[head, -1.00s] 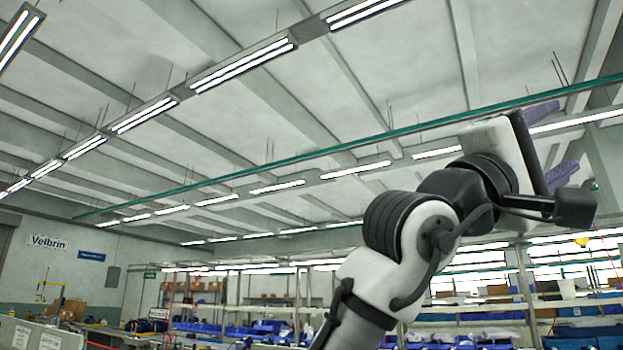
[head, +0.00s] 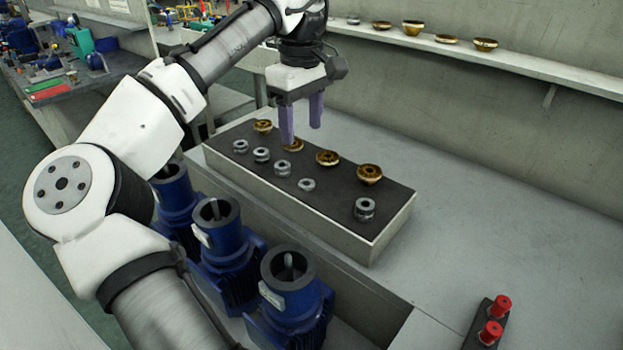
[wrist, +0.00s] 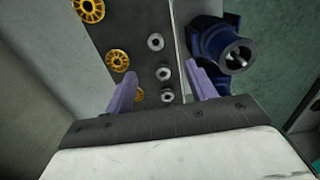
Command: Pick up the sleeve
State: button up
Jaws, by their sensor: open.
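Several silver ring-shaped sleeves stand in a row on a dark-topped tray (head: 385,222); one sleeve is at its near right end (head: 364,208), others sit along its front side, such as this sleeve (head: 282,168). Which one is meant cannot be told. My gripper (head: 302,127) points down over the tray's middle, open, with lilac fingers and nothing held. In the wrist view three sleeves show; the middle sleeve (wrist: 163,73) appears between the fingertips (wrist: 161,68). The gap in height is hard to tell.
Gold impellers (head: 369,173) line the tray's rear side, close beside the sleeves. Blue pump housings (head: 290,285) stand along the front. Red-capped parts (head: 490,332) sit at lower right. A wall shelf (head: 540,65) holds more parts. The bench right of the tray is clear.

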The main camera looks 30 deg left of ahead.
send_over(307, 187)
jog(key=a, duration=0.1)
notch_tip(307, 187, down, 6)
jog(key=shift+w+f, duration=0.15)
jog(key=shift+f, duration=0.1)
jog(key=shift+w+d+f, duration=0.1)
jog(key=shift+w+f, duration=0.05)
jog(key=shift+f, duration=1.2)
jog(key=shift+w+d+f, duration=0.1)
jog(key=shift+f, duration=1.2)
jog(key=shift+f, duration=0.1)
jog(key=c, duration=1.1)
jog(key=shift+o, duration=0.2)
notch_tip(307, 187, up, 20)
jog(key=p, duration=1.7)
jog(key=shift+p, duration=0.4)
